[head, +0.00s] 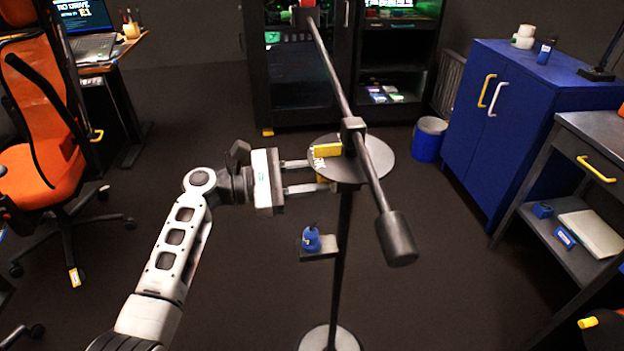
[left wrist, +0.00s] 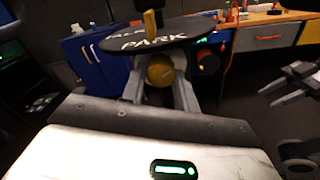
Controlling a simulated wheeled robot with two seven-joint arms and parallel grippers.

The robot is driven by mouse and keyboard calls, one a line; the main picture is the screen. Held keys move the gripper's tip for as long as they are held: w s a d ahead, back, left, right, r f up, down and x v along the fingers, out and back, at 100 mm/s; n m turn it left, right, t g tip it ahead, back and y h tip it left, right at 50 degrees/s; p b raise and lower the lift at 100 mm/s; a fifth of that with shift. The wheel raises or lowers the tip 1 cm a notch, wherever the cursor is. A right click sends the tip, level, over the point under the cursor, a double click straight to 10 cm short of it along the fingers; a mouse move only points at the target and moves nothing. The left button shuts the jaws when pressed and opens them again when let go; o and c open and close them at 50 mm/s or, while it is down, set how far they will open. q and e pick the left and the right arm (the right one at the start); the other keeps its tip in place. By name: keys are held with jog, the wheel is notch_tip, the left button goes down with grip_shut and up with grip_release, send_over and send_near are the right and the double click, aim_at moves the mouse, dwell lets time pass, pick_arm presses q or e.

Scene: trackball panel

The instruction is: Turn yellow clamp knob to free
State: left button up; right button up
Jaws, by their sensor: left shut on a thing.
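The yellow clamp knob (left wrist: 160,70) sits under a dark round plate (left wrist: 120,36) in the left wrist view, between my finger ends. My left gripper (head: 322,176) is shut on the knob, coming in level from the left. In the head view the knob is mostly hidden by the fingers and the plate (head: 378,158). A yellow pointer (head: 327,150) lies on top of the plate near its left edge. In the left wrist view the white word PARK shows on the plate close to the pointer (left wrist: 149,20); other lettering is cut off.
A long dark bar (head: 335,75) with a cylindrical weight (head: 396,238) crosses above the plate. A small shelf (head: 318,252) on the post holds a blue item (head: 311,238). A blue cabinet (head: 520,110) and workbench stand right, an orange chair (head: 45,130) left. Floor around the stand is clear.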

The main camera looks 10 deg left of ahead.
pick_arm(q)
jog(key=shift+m, duration=0.4)
jog(key=o, duration=1)
jog(key=shift+a, duration=0.15)
jog(key=b+v, duration=0.1)
jog(key=v, duration=1.4)
jog(key=shift+s+a+r+b, duration=0.1)
jog(key=shift+s+a+b, duration=0.05)
jog(key=shift+a+b, duration=0.2)
